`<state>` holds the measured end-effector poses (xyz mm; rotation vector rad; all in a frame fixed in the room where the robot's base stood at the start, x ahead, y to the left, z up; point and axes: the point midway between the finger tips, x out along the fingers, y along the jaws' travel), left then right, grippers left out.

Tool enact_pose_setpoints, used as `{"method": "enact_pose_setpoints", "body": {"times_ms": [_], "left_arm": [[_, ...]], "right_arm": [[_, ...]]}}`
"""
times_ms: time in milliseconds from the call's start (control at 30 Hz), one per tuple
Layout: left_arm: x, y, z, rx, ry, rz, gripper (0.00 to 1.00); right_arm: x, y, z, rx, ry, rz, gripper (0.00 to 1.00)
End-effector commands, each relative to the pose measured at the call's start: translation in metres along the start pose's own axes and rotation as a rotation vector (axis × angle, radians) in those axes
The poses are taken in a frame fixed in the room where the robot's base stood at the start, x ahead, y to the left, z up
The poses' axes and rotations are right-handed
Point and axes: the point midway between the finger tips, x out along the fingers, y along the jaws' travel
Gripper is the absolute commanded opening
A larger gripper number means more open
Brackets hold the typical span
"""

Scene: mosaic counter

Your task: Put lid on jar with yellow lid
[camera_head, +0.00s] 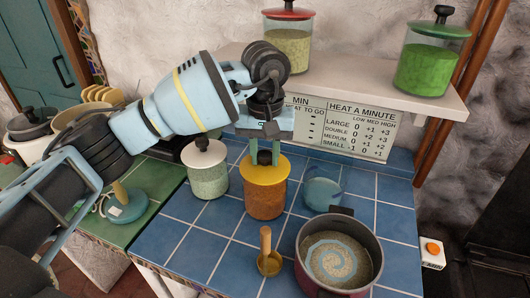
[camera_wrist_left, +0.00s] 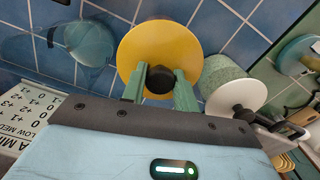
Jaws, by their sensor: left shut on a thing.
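The jar with orange-brown contents (camera_head: 264,201) stands upright on the blue tiled counter. The yellow lid (camera_head: 266,174) is level at the jar's mouth; I cannot tell whether it is fully seated. In the left wrist view the round yellow lid (camera_wrist_left: 135,62) hides the jar almost entirely. My left gripper (camera_head: 264,158) comes down from above and is shut on the lid's black knob (camera_wrist_left: 159,80), with a green finger on either side. My right gripper is in neither view.
A white-lidded jar (camera_head: 208,178) stands close on the left. A blue glass vessel (camera_head: 322,194) is close on the right. A pot (camera_head: 340,259) and a golden ladle (camera_head: 269,261) are in front. A shelf (camera_head: 384,92) behind carries a red-lidded jar (camera_head: 288,48) and a green-lidded jar (camera_head: 426,68).

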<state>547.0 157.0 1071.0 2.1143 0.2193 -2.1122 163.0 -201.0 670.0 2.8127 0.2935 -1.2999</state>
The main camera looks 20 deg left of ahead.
Motion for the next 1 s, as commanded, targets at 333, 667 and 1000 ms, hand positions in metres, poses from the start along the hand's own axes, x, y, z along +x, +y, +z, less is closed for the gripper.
{"method": "enact_pose_setpoints", "body": {"times_ms": [333, 667, 1000], "left_arm": [[0.0008, -0.0001, -0.0001, 0.0, 0.0, 0.0, 0.06], [0.0076, -0.0004, -0.0002, -0.001, 0.0, 0.0, 0.06], [0.0075, -0.0003, -0.0002, 0.0, 0.001, 0.0, 0.06]], "right_arm": [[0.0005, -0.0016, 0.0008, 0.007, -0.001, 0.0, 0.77], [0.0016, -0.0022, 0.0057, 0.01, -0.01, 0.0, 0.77], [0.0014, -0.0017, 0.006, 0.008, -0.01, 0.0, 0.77]]}}
